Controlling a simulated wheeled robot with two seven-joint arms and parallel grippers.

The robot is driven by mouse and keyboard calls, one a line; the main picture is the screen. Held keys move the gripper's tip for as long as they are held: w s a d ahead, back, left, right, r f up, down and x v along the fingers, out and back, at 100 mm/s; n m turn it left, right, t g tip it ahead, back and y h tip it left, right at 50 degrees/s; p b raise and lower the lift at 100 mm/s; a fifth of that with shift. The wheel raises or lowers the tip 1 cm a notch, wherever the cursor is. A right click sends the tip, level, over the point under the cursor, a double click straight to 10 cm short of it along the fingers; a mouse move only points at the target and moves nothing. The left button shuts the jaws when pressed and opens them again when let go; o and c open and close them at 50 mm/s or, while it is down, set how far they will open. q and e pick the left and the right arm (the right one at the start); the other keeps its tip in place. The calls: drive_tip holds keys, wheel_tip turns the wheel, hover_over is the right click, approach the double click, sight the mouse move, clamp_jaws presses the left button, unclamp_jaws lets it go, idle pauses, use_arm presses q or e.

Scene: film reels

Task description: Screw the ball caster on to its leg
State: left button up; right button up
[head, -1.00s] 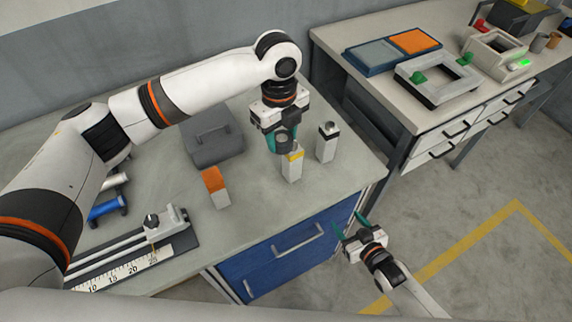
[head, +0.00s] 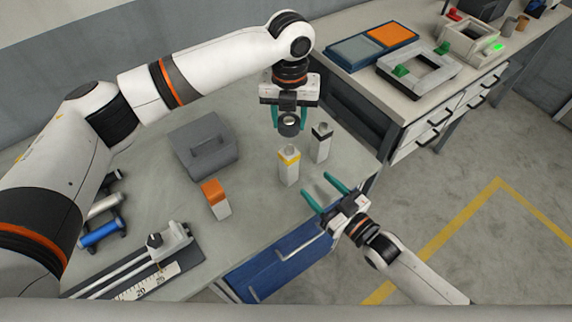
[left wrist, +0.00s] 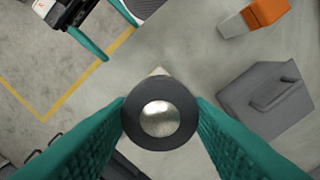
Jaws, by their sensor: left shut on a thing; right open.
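The ball caster (head: 289,125) is a dark round cup. In the left wrist view its shiny ball (left wrist: 160,118) faces the camera. My left gripper (head: 289,122) is shut on it and holds it above the bench. A white leg with a yellow band (head: 289,166) stands upright just below the caster in the head view, apart from it. A white leg with a black band (head: 321,142) stands to its right. My right gripper (head: 318,186) is open and empty, low and to the right of the yellow-banded leg. The caster's underside is hidden.
An orange-topped white block (head: 216,199) and a grey case (head: 203,145) stand left of the legs. A ruler rig (head: 160,260) and blue roller (head: 98,234) lie further left. A second bench (head: 365,85) with trays stands behind right.

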use_arm(q)
drive_tip(key=shift+d, duration=0.1)
use_arm(e)
drive_tip(key=shift+w, duration=0.1)
drive_tip(key=x, duration=1.1)
drive_tip(key=shift+w+a, duration=0.25)
drive_tip(key=shift+a, duration=0.05)
drive_tip(key=shift+c, duration=0.3)
clamp_jaws()
use_arm(q)
hover_over(289, 148)
drive_tip(key=shift+f, duration=2.45)
drive_tip(key=shift+f, duration=0.9)
